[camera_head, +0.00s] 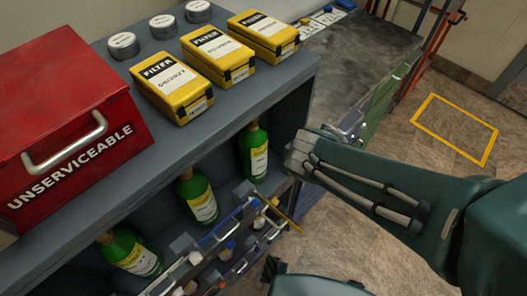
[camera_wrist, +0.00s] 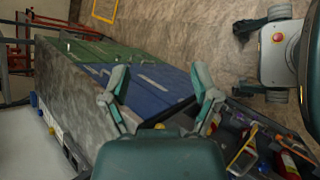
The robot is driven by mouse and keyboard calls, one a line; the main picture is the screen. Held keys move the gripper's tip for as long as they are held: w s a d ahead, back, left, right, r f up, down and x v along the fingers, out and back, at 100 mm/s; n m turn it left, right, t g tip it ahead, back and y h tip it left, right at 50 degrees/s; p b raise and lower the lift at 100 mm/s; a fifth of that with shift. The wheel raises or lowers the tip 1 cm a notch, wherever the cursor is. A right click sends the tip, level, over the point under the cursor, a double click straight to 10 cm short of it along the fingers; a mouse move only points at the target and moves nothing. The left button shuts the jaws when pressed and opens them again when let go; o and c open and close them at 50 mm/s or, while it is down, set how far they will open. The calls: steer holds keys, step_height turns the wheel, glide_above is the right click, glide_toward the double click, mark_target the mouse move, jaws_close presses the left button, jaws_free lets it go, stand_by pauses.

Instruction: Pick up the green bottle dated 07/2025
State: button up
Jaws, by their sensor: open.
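Three green bottles with yellow-and-white labels stand on the shelf under the cabinet top in the head view: a right bottle (camera_head: 254,150), a middle bottle (camera_head: 197,198) and a left bottle (camera_head: 130,252). Their dates are too small to read. My gripper (camera_wrist: 161,85) is open in the wrist view, with its two fingers spread and nothing between them. No green bottle is recognisable in the wrist view. In the head view my arm reaches in from the right, its end just right of the right bottle; the fingers are not clearly visible there.
A red UNSERVICEABLE box (camera_head: 70,130), yellow filter boxes (camera_head: 215,55) and round grey tins (camera_head: 163,27) sit on the cabinet top. An open drawer (camera_head: 225,240) of small items lies before the shelf. Beyond is a workbench (camera_head: 350,55); the tiled floor at right is clear.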

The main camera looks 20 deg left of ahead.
steer(key=w+a+n+t, duration=0.2)
steer(key=a+n+t, duration=0.2)
steer(key=a+n, duration=0.15)
steer(key=n+t+y, duration=0.9)
steer(key=n, duration=0.6)
glide_toward(249, 129)
steer(key=w, duration=0.2)
steer(key=w+d, duration=0.1)
steer(key=w, duration=0.2)
steer(key=shift+w, duration=0.25)
steer(key=shift+w+a, duration=0.25)
steer(key=shift+w, duration=0.4)
steer(key=w, duration=0.1)
steer(key=w+a, duration=0.1)
steer(key=w, duration=0.1)
steer(key=shift+w, duration=0.35)
steer(key=shift+w+d, duration=0.3)
steer(key=shift+w, duration=0.2)
steer(key=shift+a, duration=0.2)
jaws_close()
steer(key=shift+r, duration=0.1)
